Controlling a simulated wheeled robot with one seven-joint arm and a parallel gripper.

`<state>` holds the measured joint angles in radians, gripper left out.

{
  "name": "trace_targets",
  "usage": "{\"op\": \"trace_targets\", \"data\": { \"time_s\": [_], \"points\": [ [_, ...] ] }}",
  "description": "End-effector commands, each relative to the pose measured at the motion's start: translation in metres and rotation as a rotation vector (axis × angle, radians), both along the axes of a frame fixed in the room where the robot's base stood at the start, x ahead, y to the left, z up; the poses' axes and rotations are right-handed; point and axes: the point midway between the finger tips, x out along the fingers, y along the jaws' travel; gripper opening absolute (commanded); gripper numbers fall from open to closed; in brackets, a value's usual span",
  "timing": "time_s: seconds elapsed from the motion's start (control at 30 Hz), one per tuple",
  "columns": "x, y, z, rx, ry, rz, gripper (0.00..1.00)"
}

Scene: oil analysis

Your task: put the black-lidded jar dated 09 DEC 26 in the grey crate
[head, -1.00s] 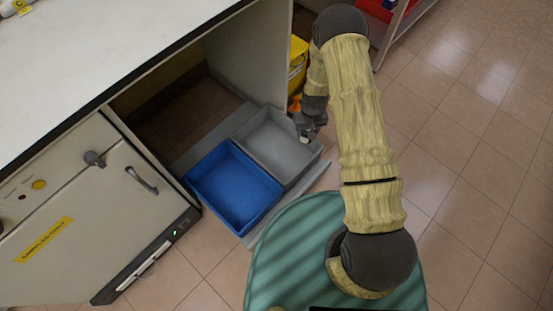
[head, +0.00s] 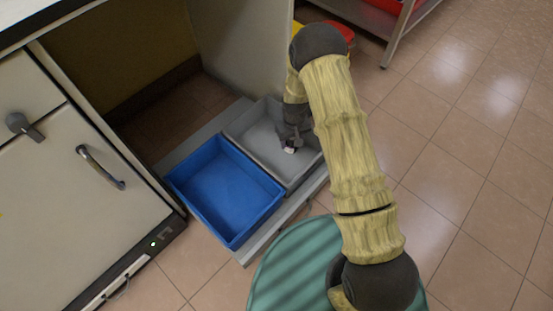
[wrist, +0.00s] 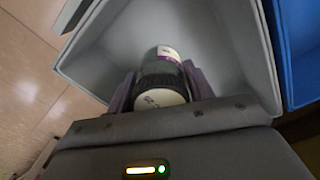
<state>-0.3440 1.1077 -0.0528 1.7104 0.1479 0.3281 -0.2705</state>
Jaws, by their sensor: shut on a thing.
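My gripper (head: 291,138) is shut on a jar (wrist: 160,72) and holds it over the grey crate (head: 248,126). In the wrist view the jar sits between the two fingers (wrist: 161,86). It has a dark lid with a pale round top bearing small marks, and a white and purple label beyond. The date on it cannot be read. The grey crate (wrist: 108,50) surrounds the jar in the wrist view, with its pale floor beyond. I cannot tell whether the jar touches the crate floor. In the head view only a small pale end of the jar (head: 290,150) shows.
A blue crate (head: 225,190) stands directly beside the grey one, to its left, and looks empty. Both rest on a grey pull-out shelf (head: 262,235) under the bench. A cabinet (head: 70,170) stands at left.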

Motion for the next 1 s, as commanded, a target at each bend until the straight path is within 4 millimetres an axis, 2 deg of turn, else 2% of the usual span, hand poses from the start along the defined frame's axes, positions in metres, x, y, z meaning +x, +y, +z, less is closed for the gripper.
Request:
{"op": "trace_targets", "data": {
  "time_s": [0.03, 0.47, 0.57, 0.8, 1.0],
  "points": [
    [0.001, 0.002, -0.007, 0.000, -0.002, 0.004, 0.20],
    [0.001, 0.003, -0.009, 0.000, -0.001, 0.008, 0.20],
    [0.001, 0.003, -0.021, 0.000, 0.000, 0.008, 0.20],
    [0.001, 0.003, -0.065, 0.000, -0.001, 0.008, 0.20],
    [0.001, 0.003, -0.069, 0.000, -0.002, 0.008, 0.20]
  ]
}}
